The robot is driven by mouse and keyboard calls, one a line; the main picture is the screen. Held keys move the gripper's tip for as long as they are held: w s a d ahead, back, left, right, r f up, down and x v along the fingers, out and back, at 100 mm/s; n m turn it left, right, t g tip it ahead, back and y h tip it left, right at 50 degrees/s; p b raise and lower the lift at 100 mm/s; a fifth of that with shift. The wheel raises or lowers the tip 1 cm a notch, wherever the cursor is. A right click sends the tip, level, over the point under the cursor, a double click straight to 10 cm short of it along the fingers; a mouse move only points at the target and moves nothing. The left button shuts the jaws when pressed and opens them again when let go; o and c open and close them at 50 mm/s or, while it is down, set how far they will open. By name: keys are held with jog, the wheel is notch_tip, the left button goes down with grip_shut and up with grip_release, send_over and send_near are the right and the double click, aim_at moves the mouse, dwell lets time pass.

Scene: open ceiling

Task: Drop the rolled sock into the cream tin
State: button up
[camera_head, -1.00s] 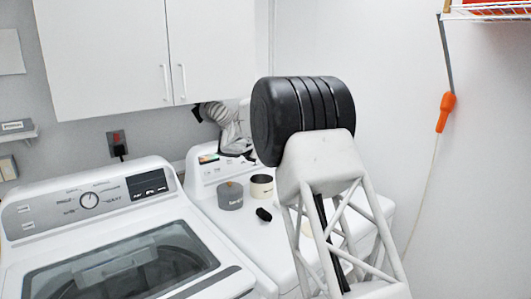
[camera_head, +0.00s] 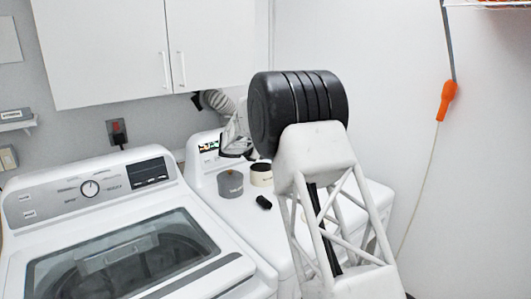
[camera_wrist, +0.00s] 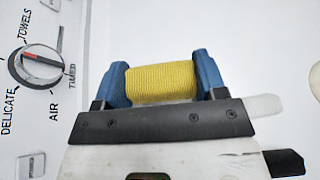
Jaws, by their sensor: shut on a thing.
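The yellow knitted rolled sock (camera_wrist: 162,84) is between the two blue fingers of my gripper (camera_wrist: 162,82) in the wrist view, with a finger pressed at each end. The gripper is in front of a white control panel. The cream tin (camera_head: 261,176) stands on the white dryer top in the head view, partly behind the black joint of my arm. Its dark upper part shows; its inside is not clear. The sock cannot be made out in the head view, and the tin is not seen in the wrist view.
A grey lettered tin (camera_head: 230,185) stands just left of the cream tin. A small black object (camera_head: 264,202) lies in front of them. A washer (camera_head: 120,235) is at left, cabinets (camera_head: 115,50) above. The wrist view shows a dial (camera_wrist: 37,65) at left.

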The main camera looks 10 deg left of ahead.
jog(key=o, duration=1)
jog(key=shift+s+a, duration=0.1)
jog(key=shift+a, duration=0.05)
jog(key=shift+v, duration=3.75)
jog(key=shift+r, duration=0.1)
